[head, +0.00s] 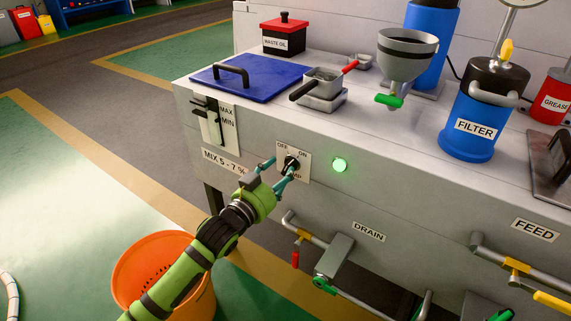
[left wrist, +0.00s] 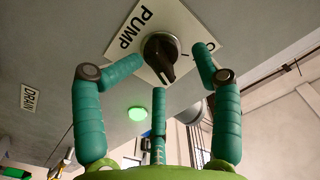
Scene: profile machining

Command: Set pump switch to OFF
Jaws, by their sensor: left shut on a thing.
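The pump switch is a black rotary knob (head: 291,163) on a white plate (head: 304,158) marked OFF at upper left and ON at upper right, on the machine's front. In the left wrist view the knob (left wrist: 160,55) has its pointer turned towards the lamp, which appears to be the ON side. My left gripper (head: 277,173) is at the switch, shut on the knob, with its teal fingers (left wrist: 155,80) around it. They partly cover the plate lettering. A green lamp (head: 340,165) right of the plate is lit. My right gripper is not in view.
Drain valve piping (head: 305,234) juts out below and right of the switch. An orange bucket (head: 135,262) stands on the floor beneath my left arm. A level gauge (head: 213,122) is left of the switch. A blue filter (head: 470,132) stands on top.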

